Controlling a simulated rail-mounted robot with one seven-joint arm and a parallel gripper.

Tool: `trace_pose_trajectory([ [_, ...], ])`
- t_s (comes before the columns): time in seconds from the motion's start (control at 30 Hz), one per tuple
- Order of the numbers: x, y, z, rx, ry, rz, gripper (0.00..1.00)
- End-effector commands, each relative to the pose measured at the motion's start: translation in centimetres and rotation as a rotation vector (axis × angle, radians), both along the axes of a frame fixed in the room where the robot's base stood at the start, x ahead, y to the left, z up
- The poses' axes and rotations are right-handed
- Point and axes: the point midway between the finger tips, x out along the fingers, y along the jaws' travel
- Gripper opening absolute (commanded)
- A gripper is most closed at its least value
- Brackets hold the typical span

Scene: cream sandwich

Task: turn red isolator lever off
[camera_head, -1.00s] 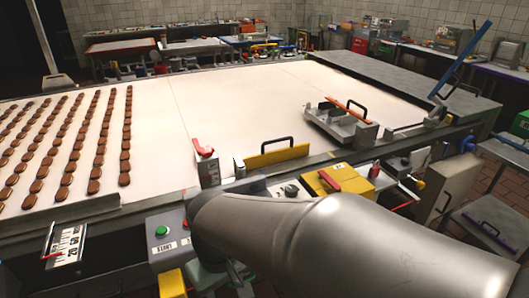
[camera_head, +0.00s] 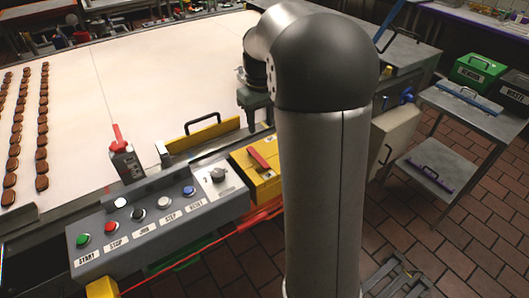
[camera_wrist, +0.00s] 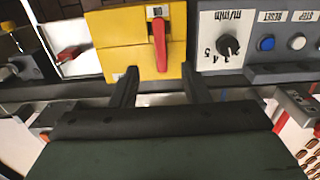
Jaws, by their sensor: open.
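The red isolator lever (camera_head: 259,158) is mounted on a yellow box (camera_head: 268,183) at the right end of the grey control panel. In the wrist view the lever (camera_wrist: 159,45) lies roughly lengthwise down the face of the yellow box (camera_wrist: 115,28), with its lower end toward my gripper. My gripper (camera_wrist: 160,76) is open, its two dark fingers spread on either side of the lever's line. The fingertips appear just short of the lever's lower end, with nothing between them. In the head view my arm hides part of the gripper.
The control panel (camera_head: 150,222) has several coloured buttons and a dial (camera_head: 217,175). A yellow guard with a black handle (camera_head: 203,120) is behind the box. A cart (camera_head: 462,104) stands at right.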

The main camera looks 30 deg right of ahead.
Motion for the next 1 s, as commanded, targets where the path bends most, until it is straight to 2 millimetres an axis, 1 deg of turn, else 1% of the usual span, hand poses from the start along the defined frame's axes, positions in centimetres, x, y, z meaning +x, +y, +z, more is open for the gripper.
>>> trace_pose_trajectory([
  [0.03,-0.1,0.0,-1.1,0.001,0.005,-0.001,0.42],
  [0.3,-0.1,0.0,-7.1,0.001,0.006,-0.001,0.42],
  [0.5,-0.1,0.0,-10.8,0.001,0.003,-0.001,0.42],
  [0.6,-0.1,0.0,-12.0,0.001,0.002,-0.002,0.42],
  [0.7,-0.1,0.0,-12.8,0.000,0.001,-0.002,0.42],
  [0.8,-0.1,0.0,-13.2,0.000,0.001,-0.002,0.42],
  [1.0,-0.1,0.0,-13.2,0.000,0.000,-0.001,0.42],
])
